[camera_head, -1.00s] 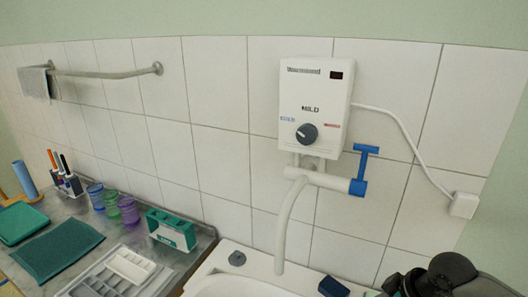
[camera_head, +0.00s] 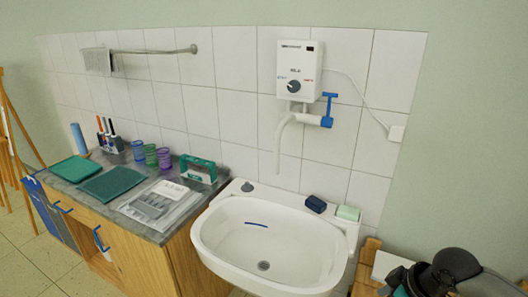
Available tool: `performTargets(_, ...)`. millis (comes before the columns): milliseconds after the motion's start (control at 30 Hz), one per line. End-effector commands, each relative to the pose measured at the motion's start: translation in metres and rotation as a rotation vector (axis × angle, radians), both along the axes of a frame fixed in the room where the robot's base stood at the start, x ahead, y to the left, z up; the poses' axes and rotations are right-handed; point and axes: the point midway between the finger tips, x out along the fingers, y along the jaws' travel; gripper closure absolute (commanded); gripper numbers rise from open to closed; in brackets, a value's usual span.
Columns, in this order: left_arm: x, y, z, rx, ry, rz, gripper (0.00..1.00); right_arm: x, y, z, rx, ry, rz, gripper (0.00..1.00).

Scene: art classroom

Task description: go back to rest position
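Neither of my grippers shows in the head view. Dark rounded parts of my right arm (camera_head: 455,268) fill the bottom right corner. No fingers can be made out there, so what that gripper holds is hidden. No part of my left arm is in view.
A white sink (camera_head: 270,238) stands ahead under a water heater (camera_head: 300,70). A wooden cabinet (camera_head: 130,262) with cups, trays and a green box (camera_head: 198,169) on top is on the left. A wooden easel (camera_head: 12,140) stands far left. Tiled floor (camera_head: 35,262) is free at the lower left.

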Motion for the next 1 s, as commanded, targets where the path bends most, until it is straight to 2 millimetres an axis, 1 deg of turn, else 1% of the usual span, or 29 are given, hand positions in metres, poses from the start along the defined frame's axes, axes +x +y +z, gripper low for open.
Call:
performTargets(33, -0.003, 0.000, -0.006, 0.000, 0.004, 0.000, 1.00, 0.003, -0.003, -0.024, 0.008, 0.000, -0.048, 0.09)
performTargets(100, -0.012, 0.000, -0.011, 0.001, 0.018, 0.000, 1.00, 0.008, -0.009, -0.047, 0.011, -0.010, -0.102, 0.09)
performTargets(167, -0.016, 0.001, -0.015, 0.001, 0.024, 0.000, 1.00, 0.010, -0.015, -0.068, 0.010, -0.018, -0.149, 0.09)
performTargets(267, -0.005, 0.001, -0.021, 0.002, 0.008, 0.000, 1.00, 0.008, -0.024, -0.109, 0.002, -0.025, -0.231, 0.09)
performTargets(300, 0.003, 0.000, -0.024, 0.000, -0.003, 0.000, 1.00, 0.005, -0.028, -0.128, -0.002, -0.025, -0.266, 0.09)
performTargets(367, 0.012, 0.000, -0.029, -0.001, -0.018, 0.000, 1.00, -0.004, -0.034, -0.159, -0.013, -0.021, -0.319, 0.09)
performTargets(400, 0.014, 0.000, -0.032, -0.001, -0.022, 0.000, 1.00, -0.013, -0.037, -0.183, -0.022, -0.017, -0.354, 0.09)
performTargets(467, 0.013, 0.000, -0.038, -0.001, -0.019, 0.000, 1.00, -0.031, -0.041, -0.221, -0.041, -0.004, -0.407, 0.09)
performTargets(500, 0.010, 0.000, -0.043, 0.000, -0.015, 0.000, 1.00, -0.047, -0.043, -0.247, -0.054, 0.007, -0.437, 0.09)
performTargets(567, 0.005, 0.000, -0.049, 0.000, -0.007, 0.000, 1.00, -0.074, -0.042, -0.284, -0.076, 0.029, -0.476, 0.09)
performTargets(600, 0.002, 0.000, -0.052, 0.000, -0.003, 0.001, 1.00, -0.095, -0.041, -0.307, -0.092, 0.044, -0.495, 0.09)
performTargets(667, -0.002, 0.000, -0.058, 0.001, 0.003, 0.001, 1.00, -0.128, -0.035, -0.338, -0.112, 0.073, -0.517, 0.09)
performTargets(700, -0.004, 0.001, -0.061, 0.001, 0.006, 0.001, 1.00, -0.151, -0.030, -0.358, -0.124, 0.094, -0.526, 0.09)
performTargets(767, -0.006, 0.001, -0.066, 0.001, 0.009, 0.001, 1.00, -0.187, -0.020, -0.384, -0.140, 0.128, -0.534, 0.09)
performTargets(800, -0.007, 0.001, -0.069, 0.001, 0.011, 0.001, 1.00, -0.212, -0.011, -0.399, -0.149, 0.151, -0.536, 0.09)
performTargets(833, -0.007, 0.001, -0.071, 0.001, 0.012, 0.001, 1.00, -0.230, -0.005, -0.409, -0.154, 0.168, -0.536, 0.09)
performTargets(900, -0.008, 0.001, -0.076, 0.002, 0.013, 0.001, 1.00, -0.269, 0.011, -0.428, -0.162, 0.206, -0.531, 0.09)
performTargets(1000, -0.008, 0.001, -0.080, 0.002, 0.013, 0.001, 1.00, -0.315, 0.032, -0.445, -0.165, 0.251, -0.520, 0.09)
